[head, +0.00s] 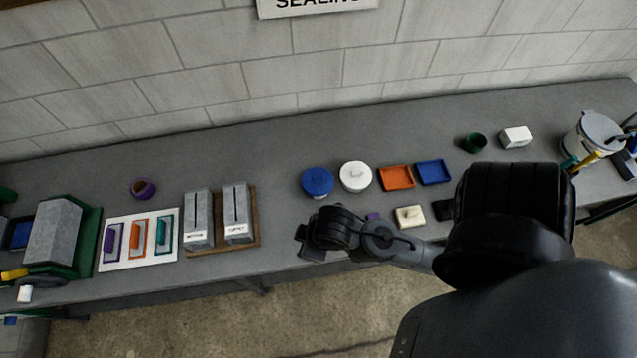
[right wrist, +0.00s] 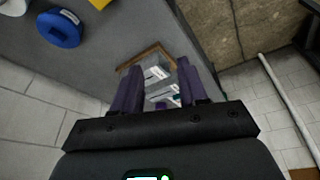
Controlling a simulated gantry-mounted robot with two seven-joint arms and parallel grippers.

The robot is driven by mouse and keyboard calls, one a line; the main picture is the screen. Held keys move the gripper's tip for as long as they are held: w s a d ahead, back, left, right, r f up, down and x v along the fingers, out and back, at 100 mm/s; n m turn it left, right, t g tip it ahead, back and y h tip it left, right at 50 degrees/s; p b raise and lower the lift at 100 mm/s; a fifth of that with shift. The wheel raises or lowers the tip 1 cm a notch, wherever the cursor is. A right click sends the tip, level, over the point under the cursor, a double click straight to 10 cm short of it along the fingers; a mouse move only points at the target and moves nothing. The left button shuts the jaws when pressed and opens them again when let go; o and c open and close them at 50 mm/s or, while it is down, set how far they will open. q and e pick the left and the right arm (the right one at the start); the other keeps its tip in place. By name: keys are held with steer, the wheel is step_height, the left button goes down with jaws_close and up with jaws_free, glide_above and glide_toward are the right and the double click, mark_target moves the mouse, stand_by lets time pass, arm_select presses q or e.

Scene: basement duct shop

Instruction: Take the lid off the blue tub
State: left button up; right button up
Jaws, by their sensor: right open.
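The blue tub (head: 317,182) stands upright on the grey bench with a round blue lid on it. It also shows at the upper left of the right wrist view (right wrist: 60,30). My right gripper (head: 307,243) is in front of the tub, towards the bench's front edge, and apart from it. In the right wrist view its two fingers (right wrist: 160,66) are spread, with nothing between them. The tub lies off to the left of the fingers there. My left gripper is in neither view.
A white lidded tub (head: 355,177) stands close right of the blue tub, then an orange tray (head: 396,178) and a blue tray (head: 433,172). A cream block (head: 410,217) lies in front. Two grey boxes on a wooden board (head: 240,242) stand to the left.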

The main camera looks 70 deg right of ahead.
steer(key=shift+d, duration=0.1)
steer(key=shift+o, duration=0.6)
steer(key=o, duration=0.5)
